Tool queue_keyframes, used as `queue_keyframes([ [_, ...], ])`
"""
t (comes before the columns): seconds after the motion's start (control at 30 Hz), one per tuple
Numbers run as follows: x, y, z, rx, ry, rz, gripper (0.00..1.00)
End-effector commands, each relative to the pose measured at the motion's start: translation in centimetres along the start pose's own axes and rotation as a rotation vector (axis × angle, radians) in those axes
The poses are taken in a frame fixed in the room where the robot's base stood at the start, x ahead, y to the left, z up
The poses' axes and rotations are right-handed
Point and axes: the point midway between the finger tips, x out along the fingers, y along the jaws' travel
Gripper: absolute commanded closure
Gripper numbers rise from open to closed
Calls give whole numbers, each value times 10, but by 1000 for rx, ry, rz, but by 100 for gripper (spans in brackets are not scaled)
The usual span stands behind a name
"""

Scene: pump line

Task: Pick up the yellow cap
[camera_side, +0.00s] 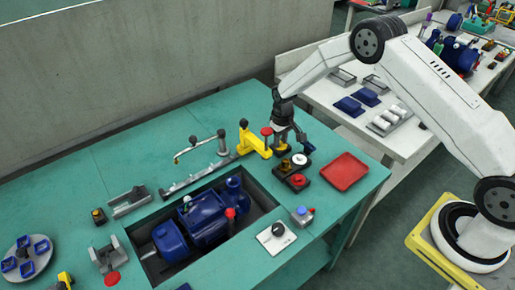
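A small yellow-orange cap (286,165) appears to sit in a black holder (281,178) on the green bench. It is small and partly crowded by its neighbours. A white cap (300,159) and a red cap (298,180) are in the same holder. My gripper (290,143) points down just above and behind the holder. Its dark fingers look spread apart, with nothing visible between them. I cannot tell its exact height above the cap.
A yellow clamp (254,143) with a red knob stands close left of my gripper. A red tray (344,171) lies to the right. A blue pump (205,220) sits in a recess in front. A white dial box (276,237) stands near the front edge.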

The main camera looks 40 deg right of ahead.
Motion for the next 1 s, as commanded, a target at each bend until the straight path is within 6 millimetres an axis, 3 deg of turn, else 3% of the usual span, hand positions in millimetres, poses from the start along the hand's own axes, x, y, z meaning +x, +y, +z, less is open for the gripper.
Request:
queue_keyframes([
  [0.03,0,0,0,0,0,0,86],
  [0.1,0,0,0,0,0,0,100],
  [1.0,-6,0,0,0,0,0,100],
])
